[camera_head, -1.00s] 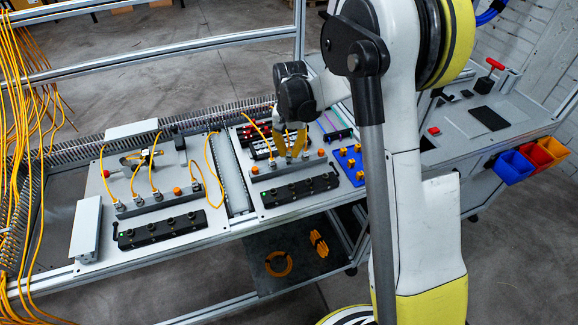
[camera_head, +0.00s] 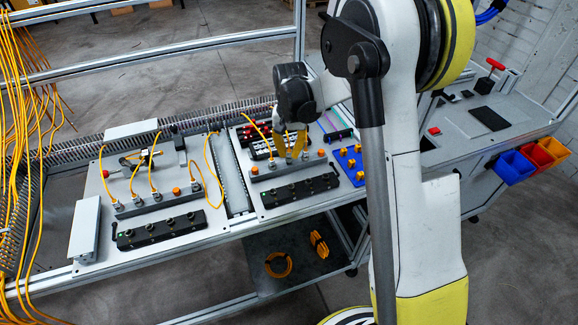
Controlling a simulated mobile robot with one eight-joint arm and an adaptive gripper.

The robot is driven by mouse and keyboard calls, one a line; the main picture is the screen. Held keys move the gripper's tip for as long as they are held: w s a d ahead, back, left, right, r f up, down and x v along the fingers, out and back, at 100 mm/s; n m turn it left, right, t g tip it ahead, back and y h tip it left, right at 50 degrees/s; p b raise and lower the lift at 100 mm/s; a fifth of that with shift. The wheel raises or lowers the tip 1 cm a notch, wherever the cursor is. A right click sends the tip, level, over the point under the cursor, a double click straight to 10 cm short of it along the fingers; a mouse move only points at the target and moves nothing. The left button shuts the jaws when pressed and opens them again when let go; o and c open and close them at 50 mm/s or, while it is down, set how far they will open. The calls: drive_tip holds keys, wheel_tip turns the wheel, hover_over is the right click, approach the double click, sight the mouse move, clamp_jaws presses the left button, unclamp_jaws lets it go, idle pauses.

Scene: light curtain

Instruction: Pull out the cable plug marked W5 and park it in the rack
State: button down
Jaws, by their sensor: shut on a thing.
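My gripper (camera_head: 298,142) is over the right-hand board, at the row of plugs on a grey bar (camera_head: 290,168). Its yellow fingers point down and are shut on a cable plug there, partly hidden between them. I cannot read any W5 mark at this size. Another plug with a yellow cable (camera_head: 262,135) stands just left of the fingers. A black strip with several round sockets (camera_head: 298,190) lies in front of the bar. A blue block with yellow pieces (camera_head: 350,165) stands right of the gripper; I cannot tell whether it is the rack.
The left board (camera_head: 150,215) carries several plugs with looping yellow cables. Yellow cables (camera_head: 35,90) hang at far left. Red, orange and blue bins (camera_head: 535,155) hang at the right bench. Yellow coils (camera_head: 278,264) lie on the lower shelf.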

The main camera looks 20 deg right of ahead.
drive_tip(key=shift+f+b, duration=0.65)
drive_tip(key=shift+f, duration=0.15)
idle(1.0)
drive_tip(key=c, duration=1)
unclamp_jaws()
drive_tip(key=shift+r+p, duration=2.45)
drive_tip(key=shift+r, duration=1.3)
